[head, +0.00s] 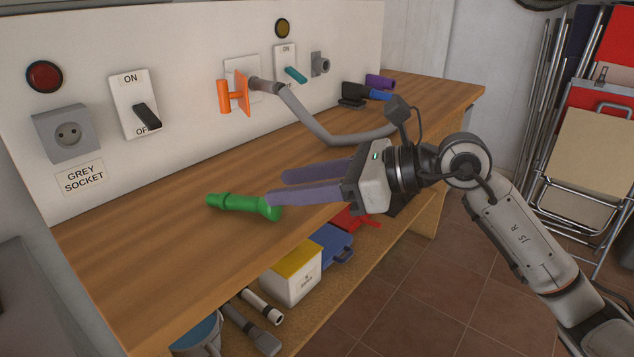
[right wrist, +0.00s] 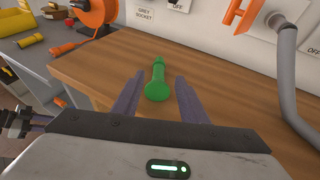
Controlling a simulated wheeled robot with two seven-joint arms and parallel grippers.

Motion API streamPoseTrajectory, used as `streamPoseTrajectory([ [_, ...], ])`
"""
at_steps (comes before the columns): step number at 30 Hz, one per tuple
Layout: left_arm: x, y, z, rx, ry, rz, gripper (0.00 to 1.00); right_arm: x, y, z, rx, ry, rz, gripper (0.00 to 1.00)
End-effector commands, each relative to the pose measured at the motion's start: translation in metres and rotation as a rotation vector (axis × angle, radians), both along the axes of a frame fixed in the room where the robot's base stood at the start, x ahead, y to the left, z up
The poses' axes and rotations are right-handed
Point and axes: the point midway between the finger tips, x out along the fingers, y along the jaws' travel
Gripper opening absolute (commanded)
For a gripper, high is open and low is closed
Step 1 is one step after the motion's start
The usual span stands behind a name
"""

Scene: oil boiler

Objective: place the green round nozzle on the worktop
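The green round nozzle (head: 240,204) lies on its side on the wooden worktop (head: 165,235), close to the front edge. Its wide round end points towards my right gripper. My right gripper (head: 277,187) is open above the worktop, its two purple fingers apart. In the right wrist view the nozzle (right wrist: 157,82) shows in the gap between the fingers (right wrist: 159,78), with bare wood visible on both sides of it. I cannot tell whether the near finger touches the round end.
An orange-handled fitting (head: 233,95) with a grey hose (head: 325,130) hangs over the worktop behind my gripper. Grey socket (head: 67,132) and switches line the back panel. A yellow-lidded box (head: 290,272) sits on the lower shelf. The worktop's left part is clear.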

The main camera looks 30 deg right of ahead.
Motion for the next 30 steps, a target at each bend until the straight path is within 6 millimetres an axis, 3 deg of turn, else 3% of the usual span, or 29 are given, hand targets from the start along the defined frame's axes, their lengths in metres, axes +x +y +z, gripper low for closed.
streamPoseTrajectory([
  [3, 0.0, 0.0, -0.002, -0.004, -0.003, 0.002, 0.31, -0.016, -0.014, 0.004, -0.004, 0.003, 0.0, 0.39],
  [10, 0.0, -0.001, -0.001, -0.009, -0.006, 0.004, 0.31, -0.031, -0.028, 0.013, -0.001, 0.001, 0.0, 0.39],
  [30, 0.0, -0.002, 0.0, -0.011, -0.007, 0.004, 0.31, -0.033, -0.029, 0.015, 0.0, 0.001, 0.001, 0.39],
])
